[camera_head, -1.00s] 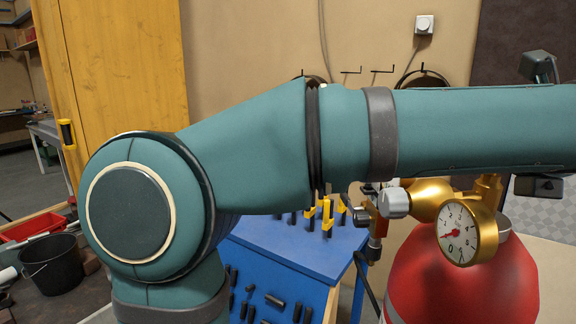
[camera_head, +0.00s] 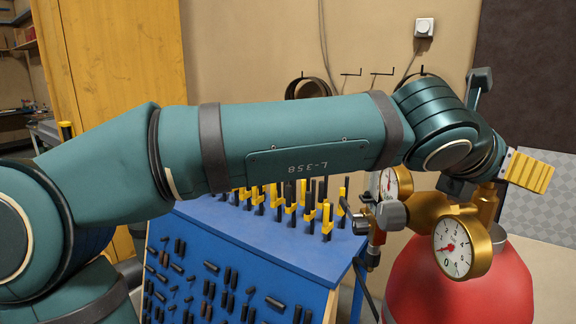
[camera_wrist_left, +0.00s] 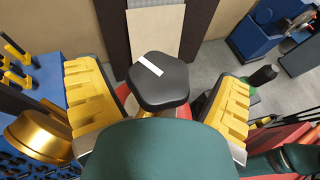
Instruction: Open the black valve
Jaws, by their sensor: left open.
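The black valve (camera_wrist_left: 158,85) is a dark rounded knob with a white stripe. In the left wrist view it lies between the two yellow fingers of my left gripper (camera_wrist_left: 158,100), with a gap visible on each side. My left gripper is open around or above the knob; I cannot tell the exact height. In the head view the yellow finger (camera_head: 528,172) shows at the right, above the red cylinder (camera_head: 458,285). My wrist and gripper hide the knob there. The brass regulator (camera_head: 428,210) with its gauges sits on the cylinder. My right gripper is not in view.
A blue tool bench (camera_head: 270,245) with several yellow and black tools stands left of the cylinder. A silver knob (camera_head: 391,215) and a gauge (camera_head: 463,247) stick out close below my forearm. A yellow cabinet (camera_head: 110,60) stands behind at left.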

